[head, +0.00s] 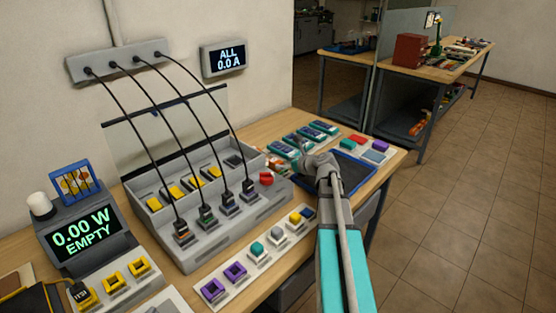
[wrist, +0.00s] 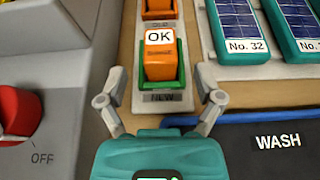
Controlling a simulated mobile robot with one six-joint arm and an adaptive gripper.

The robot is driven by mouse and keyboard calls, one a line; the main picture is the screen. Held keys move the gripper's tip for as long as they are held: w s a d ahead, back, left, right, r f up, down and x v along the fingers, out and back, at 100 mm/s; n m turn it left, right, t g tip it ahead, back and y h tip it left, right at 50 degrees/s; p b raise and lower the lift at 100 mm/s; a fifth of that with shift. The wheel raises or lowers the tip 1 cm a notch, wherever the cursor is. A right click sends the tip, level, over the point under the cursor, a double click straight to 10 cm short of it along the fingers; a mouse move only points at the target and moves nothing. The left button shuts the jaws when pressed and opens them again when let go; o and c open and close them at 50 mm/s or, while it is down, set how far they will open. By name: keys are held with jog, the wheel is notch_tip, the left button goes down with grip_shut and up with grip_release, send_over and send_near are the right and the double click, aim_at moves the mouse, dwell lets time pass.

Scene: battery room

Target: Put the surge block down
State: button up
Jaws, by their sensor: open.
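The surge block (wrist: 161,68) is orange with a white OK label on top. In the wrist view it sits upright in the green-rimmed holder (wrist: 147,83) marked NEW. My gripper (wrist: 161,88) is open, with one finger to each side of the block and a visible gap on both sides. Another orange holder (wrist: 158,14), its label partly cut off, lies just beyond. In the head view my gripper (head: 308,162) is low over the far end of the bench, and it and the arm hide most of the holder strip.
Teal numbered modules (wrist: 238,25) stand to the right of the holder strip. A dark WASH tray (wrist: 245,150) lies right of my gripper. A grey console with a red OFF knob (wrist: 20,110) stands close on the left.

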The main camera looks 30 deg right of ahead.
jog(key=shift+p+v, duration=0.8)
jog(key=shift+v, duration=2)
jog(key=shift+r, duration=0.15)
